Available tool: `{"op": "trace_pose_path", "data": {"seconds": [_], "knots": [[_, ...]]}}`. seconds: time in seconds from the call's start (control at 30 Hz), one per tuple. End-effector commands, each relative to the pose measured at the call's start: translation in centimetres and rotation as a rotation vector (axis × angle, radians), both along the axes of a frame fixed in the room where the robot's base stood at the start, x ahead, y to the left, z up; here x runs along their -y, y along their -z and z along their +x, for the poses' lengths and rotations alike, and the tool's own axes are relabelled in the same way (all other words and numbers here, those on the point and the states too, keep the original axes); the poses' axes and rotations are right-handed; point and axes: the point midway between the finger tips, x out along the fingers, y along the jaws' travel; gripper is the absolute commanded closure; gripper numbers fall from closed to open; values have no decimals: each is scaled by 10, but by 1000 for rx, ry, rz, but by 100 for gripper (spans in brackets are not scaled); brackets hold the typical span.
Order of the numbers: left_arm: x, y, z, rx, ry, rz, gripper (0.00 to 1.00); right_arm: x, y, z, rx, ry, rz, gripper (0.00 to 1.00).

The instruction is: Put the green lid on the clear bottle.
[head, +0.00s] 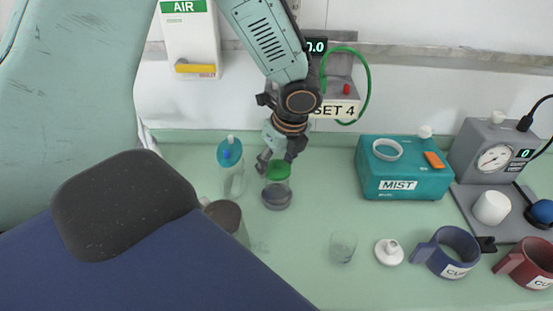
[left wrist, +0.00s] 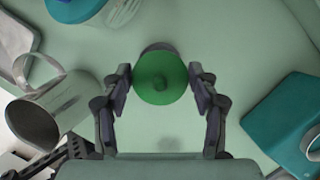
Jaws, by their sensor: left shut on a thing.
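The green lid (head: 278,170) is a round disc with a small knob, seen from above in the left wrist view (left wrist: 160,78). My left gripper (head: 281,160) points down from above and is shut on the lid, with one finger on each side of it in the left wrist view (left wrist: 160,76). The clear bottle (head: 277,197), with dark contents low down, stands upright on the green counter directly under the lid. Part of it shows behind the lid's far edge in the left wrist view (left wrist: 158,46). I cannot tell whether lid and bottle touch. My right gripper is not in view.
A clear container with a teal top (head: 231,155) and a grey cup (head: 224,213) stand to the left. The teal MIST box (head: 405,184), a small glass (head: 343,246), a white piece (head: 389,252) and two mugs stand to the right.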

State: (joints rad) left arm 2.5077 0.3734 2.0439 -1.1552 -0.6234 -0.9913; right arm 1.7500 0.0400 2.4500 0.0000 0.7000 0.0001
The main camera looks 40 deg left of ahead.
Motion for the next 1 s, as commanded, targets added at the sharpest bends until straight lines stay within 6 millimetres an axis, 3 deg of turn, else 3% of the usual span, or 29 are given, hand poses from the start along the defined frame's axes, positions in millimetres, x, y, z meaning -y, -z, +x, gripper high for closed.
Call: {"op": "trace_pose_path", "data": {"seconds": [0.73, 0.77, 1.0], "knots": [[0, 0, 0, 0, 0, 0, 66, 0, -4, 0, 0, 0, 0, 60], [0, 0, 0, 0, 0, 0, 37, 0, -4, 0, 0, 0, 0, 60], [0, 1, 0, 0, 0, 0, 17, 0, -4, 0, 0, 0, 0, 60]]}}
